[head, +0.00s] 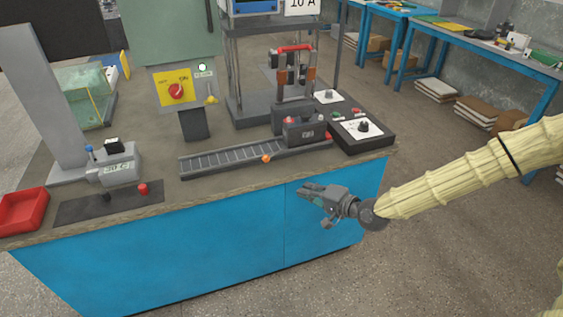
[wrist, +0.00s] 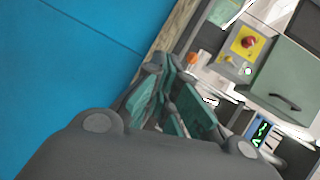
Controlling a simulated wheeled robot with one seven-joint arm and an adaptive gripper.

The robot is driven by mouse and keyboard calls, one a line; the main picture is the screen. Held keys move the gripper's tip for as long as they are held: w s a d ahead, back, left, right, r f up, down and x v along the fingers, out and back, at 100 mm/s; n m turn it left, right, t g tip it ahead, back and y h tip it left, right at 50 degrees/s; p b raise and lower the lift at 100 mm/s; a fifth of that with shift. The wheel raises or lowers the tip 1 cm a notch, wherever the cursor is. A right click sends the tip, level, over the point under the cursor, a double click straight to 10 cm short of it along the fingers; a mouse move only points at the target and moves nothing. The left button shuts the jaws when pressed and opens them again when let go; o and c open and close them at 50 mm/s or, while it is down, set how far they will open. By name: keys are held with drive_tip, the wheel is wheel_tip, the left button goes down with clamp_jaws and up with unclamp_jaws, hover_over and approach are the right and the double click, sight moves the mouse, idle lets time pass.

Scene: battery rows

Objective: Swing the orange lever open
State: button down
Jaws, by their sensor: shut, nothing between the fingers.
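A small orange knob (head: 266,158), which looks like the end of the orange lever, sits at the front side of the ribbed grey rail (head: 225,161) on the bench. It also shows as a small orange spot in the wrist view (wrist: 191,58), just beyond the fingers. My gripper (head: 304,190) is in front of the bench's blue side, below the top edge and to the right of the knob, apart from it. In the wrist view my gripper (wrist: 172,82) shows teal finger pads, shut and empty. The lever's arm is too small to make out.
A dark block (head: 305,132) stands at the rail's right end, beside a control box with a black knob (head: 363,127). A yellow panel with a red switch (head: 175,90) stands behind the rail. A red tray (head: 22,211) is at the far left. The bench edge lies between gripper and rail.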

drive_tip(key=w+d+r+t, duration=0.2)
drive_tip(key=w+d+r, duration=0.1)
drive_tip(key=w+r, duration=0.15)
approach(274, 154)
drive_tip(key=shift+y, duration=0.4)
drive_tip(key=w, duration=0.4)
drive_tip(key=shift+w+f, duration=0.1)
drive_tip(key=shift+w, duration=0.3)
drive_tip(key=shift+w+a+f+p, duration=0.15)
drive_tip(key=shift+a+p, duration=0.3)
drive_tip(key=shift+a, duration=0.55)
drive_tip(key=shift+a+f+m, duration=0.15)
drive_tip(key=shift+a, duration=0.35)
drive_tip(key=shift+a+f+m, duration=0.15)
drive_tip(key=shift+a, duration=0.3)
drive_tip(key=shift+a, duration=0.15)
